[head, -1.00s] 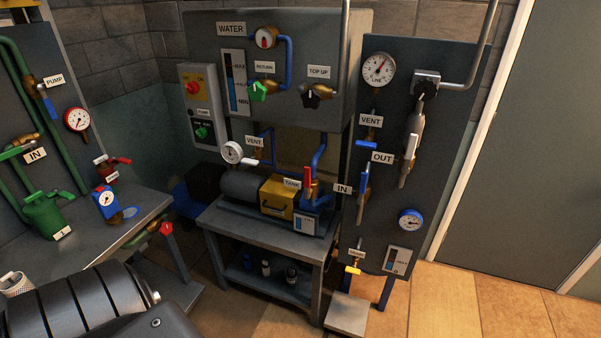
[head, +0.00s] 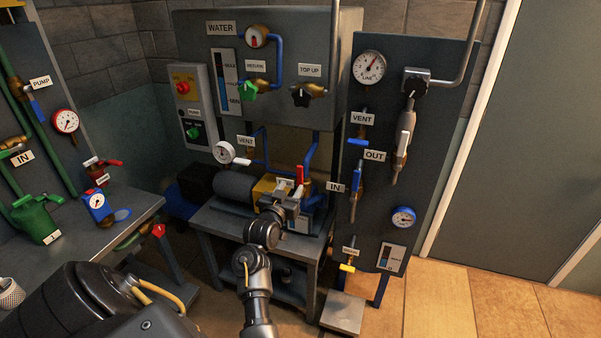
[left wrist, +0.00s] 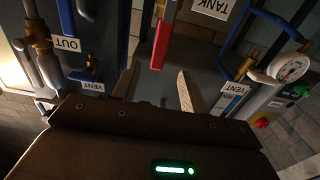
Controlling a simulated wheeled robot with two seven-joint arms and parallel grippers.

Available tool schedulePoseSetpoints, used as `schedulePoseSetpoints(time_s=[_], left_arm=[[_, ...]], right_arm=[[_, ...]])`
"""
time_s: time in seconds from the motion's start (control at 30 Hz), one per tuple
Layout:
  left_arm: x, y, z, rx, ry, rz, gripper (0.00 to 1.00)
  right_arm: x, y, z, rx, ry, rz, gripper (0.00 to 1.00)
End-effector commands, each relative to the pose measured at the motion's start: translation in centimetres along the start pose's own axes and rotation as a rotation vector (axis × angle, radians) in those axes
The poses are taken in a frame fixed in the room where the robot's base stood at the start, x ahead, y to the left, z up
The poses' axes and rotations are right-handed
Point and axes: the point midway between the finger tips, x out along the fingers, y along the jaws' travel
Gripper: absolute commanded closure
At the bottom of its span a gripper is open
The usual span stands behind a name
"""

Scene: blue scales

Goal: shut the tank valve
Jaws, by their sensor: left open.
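The tank valve has a red lever (head: 300,175) that stands upright on the small bench, beside the yellow box and the blue pipe. In the left wrist view, which is turned upside down, the red lever (left wrist: 161,45) lies ahead of the fingers, across the gap between them, with the TANK label (left wrist: 211,8) beside it. My left gripper (head: 289,192) is close in front of the valve and hides part of the TANK label and the yellow box. Its two fingers (left wrist: 158,88) are apart with nothing held. My right gripper does not show.
Right of the valve stands a dark panel (head: 425,140) with a blue IN lever (head: 356,176), a white OUT lever (head: 403,143) and a line gauge. The WATER cabinet (head: 300,105) hangs above. A green-piped bench (head: 110,215) stands at the left. The floor at right is clear.

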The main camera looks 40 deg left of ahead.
Motion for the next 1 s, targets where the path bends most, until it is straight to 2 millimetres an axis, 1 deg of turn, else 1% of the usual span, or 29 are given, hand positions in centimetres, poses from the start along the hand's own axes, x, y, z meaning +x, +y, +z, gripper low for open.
schedulePoseSetpoints(time_s=[0.07,0.17,0.27,0.5,0.6,0.7,0.8,1.0], left_arm=[[0.2,0.0,0.0,0.0,0.0,0.0,0.56],[1.1,0.0,-0.1,-0.002,0.0,0.0,0.56],[2.8,0.0,-0.2,-0.004,-0.001,0.001,0.56],[7.3,0.0,-0.2,-0.004,-0.001,0.001,0.56],[8.7,0.0,-0.1,-0.004,-0.001,0.001,0.56],[9.8,0.0,0.0,-0.003,-0.001,0.0,0.56],[10.4,0.0,0.1,-0.001,-0.002,0.001,0.56],[10.8,0.1,0.1,-0.001,-0.002,0.001,0.56]], right_arm=[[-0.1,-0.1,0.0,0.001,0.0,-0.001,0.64],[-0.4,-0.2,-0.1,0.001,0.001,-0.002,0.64],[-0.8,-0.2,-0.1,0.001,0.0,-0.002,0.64],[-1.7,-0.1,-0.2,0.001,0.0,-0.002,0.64],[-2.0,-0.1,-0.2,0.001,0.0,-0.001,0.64],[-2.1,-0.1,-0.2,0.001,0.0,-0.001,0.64],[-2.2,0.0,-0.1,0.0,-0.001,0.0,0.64],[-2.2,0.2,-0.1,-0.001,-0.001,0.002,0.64]])
